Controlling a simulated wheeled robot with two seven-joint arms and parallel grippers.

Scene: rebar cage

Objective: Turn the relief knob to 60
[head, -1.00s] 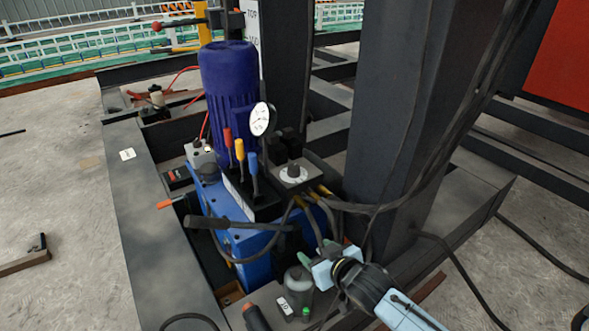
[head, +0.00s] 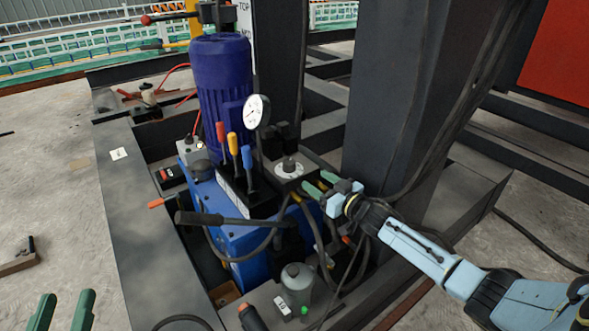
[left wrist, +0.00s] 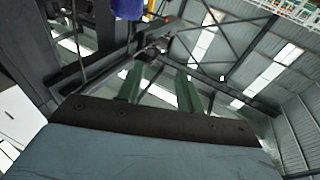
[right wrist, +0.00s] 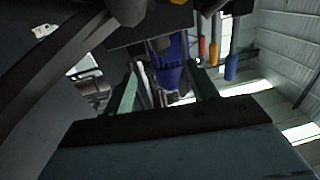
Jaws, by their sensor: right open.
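The relief knob (head: 289,163) is a small dark knob on a pale round dial (head: 288,170), on top of the hydraulic unit in the head view. The dial's numbers are too small to read. My right gripper (head: 317,181) is open and empty, just right of and nearer than the dial, with its green fingertips pointing toward it. They look apart from the knob. In the right wrist view, nothing sits between the right gripper's fingers (right wrist: 164,80). My left gripper (head: 67,294) is open and empty at the lower left, far from the knob.
A blue motor (head: 222,85), a pressure gauge (head: 256,111) and red, yellow and blue levers (head: 234,147) stand left of the dial. A black pump handle (head: 205,219) sticks out in front. Hoses (head: 323,235) run below the right gripper. A thick dark column (head: 390,110) rises at the right.

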